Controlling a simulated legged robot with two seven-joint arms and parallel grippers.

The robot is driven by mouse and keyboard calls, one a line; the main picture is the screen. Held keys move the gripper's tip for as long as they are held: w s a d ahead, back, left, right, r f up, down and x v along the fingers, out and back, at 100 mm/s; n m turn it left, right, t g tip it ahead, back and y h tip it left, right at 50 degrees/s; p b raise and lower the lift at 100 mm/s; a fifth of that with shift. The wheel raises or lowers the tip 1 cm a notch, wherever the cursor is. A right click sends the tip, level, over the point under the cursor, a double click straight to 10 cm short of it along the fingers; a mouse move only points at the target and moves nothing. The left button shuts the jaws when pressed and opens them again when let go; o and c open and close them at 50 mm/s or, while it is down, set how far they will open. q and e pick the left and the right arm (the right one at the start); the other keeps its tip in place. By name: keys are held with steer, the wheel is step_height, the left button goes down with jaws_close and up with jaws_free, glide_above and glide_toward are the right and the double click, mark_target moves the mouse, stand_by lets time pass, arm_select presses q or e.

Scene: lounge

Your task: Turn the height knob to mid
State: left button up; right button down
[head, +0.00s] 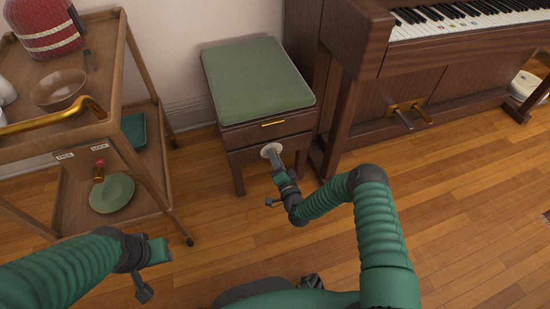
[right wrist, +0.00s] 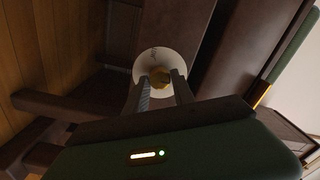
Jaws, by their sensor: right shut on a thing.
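The piano stool (head: 258,78) has a green cushion and a dark wooden body. On its front is a round white dial (head: 270,149), which also shows in the right wrist view (right wrist: 148,61). A small brass knob (right wrist: 160,77) sits at the middle of the dial. My right gripper (head: 275,160) reaches to the dial; in the right wrist view its two fingers (right wrist: 160,86) are closed around the knob. The dial's markings are too small to read, so the setting is unclear. My left gripper (head: 158,262) hangs over the floor at lower left, away from the stool; its finger opening is unclear.
A wooden trolley (head: 125,148) at left holds a brown bowl (head: 58,89), a red-patterned object (head: 44,28) and a green plate (head: 111,193). A piano (head: 425,62) stands close at the stool's right. The wooden floor (head: 470,200) at right is clear.

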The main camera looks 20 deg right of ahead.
steer(key=shift+s+f, duration=0.1)
steer(key=shift+f, duration=0.15)
steer(key=c, duration=1.2)
jaws_free()
steer(key=shift+o, duration=0.7)
steer(key=shift+r, duration=0.1)
steer(key=s+p, duration=0.8)
steer(key=s, duration=0.8)
steer(key=shift+s+d, duration=0.35)
steer(key=shift+s, duration=0.05)
